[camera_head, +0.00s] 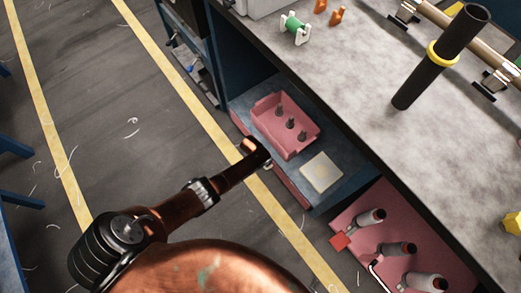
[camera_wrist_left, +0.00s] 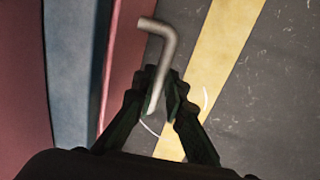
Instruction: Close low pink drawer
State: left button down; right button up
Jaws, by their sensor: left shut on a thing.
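The pink-fronted drawer (camera_head: 292,186) under the workbench stands pulled out, with a blue-grey inside. Its pink front also shows in the left wrist view (camera_wrist_left: 124,55). A bent grey metal handle (camera_wrist_left: 170,40) rises beside that front. My left gripper (camera_head: 262,157) is at the outer side of the drawer front in the head view. In the left wrist view its dark fingers (camera_wrist_left: 162,98) are shut on the handle. My right gripper is in neither view.
The drawer holds a pink bin (camera_head: 262,112) with several dark pegs and a pale square block (camera_head: 320,172). A pink surface (camera_head: 352,208) with several spools is at lower right. The grey benchtop (camera_head: 340,62) overhangs. Floor (camera_head: 100,100) at left is largely clear.

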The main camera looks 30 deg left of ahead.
pick_arm(q)
jog(key=shift+w+r, duration=0.1)
jog(key=shift+w, duration=0.2)
jog(key=c, duration=2)
grip_release()
jog(key=shift+d, duration=0.1)
jog(key=shift+o, duration=0.2)
jog(key=shift+s, duration=0.1)
notch_tip(320, 180, up, 12)
jog(key=s, duration=0.2)
jog(key=shift+a, duration=0.35)
jog(key=shift+f, duration=0.2)
